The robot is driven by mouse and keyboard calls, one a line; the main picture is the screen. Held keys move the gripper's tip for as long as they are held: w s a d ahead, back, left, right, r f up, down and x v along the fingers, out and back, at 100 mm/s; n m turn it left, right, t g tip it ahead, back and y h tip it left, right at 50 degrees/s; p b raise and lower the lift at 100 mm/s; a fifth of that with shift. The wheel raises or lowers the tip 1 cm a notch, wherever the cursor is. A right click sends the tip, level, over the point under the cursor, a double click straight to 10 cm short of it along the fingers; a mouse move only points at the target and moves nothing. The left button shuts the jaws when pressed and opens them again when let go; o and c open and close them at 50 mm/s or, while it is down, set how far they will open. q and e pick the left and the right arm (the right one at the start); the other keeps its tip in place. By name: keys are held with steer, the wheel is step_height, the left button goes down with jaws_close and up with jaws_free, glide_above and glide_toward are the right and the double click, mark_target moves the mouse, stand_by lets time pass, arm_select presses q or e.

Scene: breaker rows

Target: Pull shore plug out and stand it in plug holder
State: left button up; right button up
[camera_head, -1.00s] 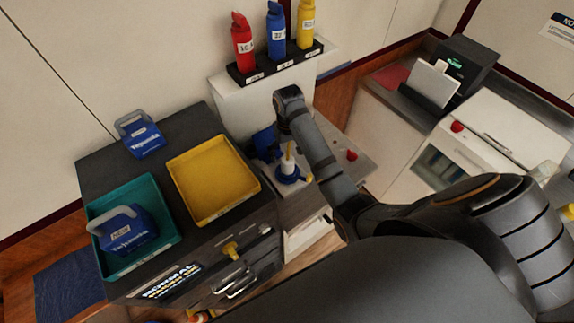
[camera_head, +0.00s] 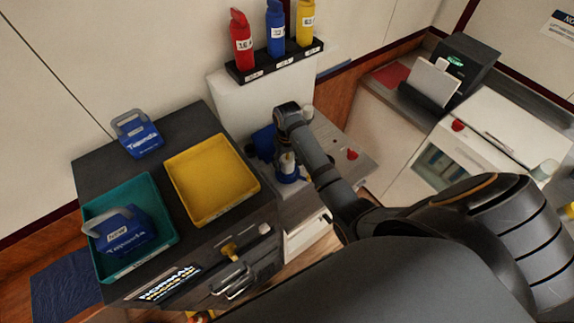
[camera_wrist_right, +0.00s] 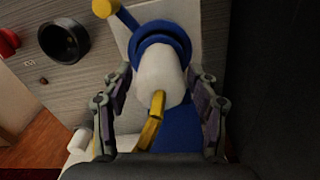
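The shore plug (camera_wrist_right: 160,75) is white with a yellow strip at its near end. It stands in a blue ringed socket (camera_wrist_right: 157,32) in the right wrist view. In the head view the plug (camera_head: 287,162) and blue socket (camera_head: 289,176) show beneath my right arm's end. My right gripper (camera_wrist_right: 161,82) is open, with one finger on each side of the plug and small gaps visible. A black round cup (camera_wrist_right: 64,40), possibly the plug holder, sits on the grey top to the left. My left gripper is not in view.
A red knob (camera_head: 352,154) is on the grey top right of the socket. A yellow tray (camera_head: 211,180) and a teal tray (camera_head: 130,262) lie on the dark cabinet at left. Red, blue and yellow bottles stand in a black rack (camera_head: 275,62) behind.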

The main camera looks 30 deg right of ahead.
steer(key=c, duration=0.7)
steer(key=shift+w+r+p, duration=0.1)
steer(key=shift+r+p, duration=0.25)
steer(key=shift+r, duration=0.4)
steer(key=shift+c, duration=0.2)
steer(key=shift+r, duration=1.5)
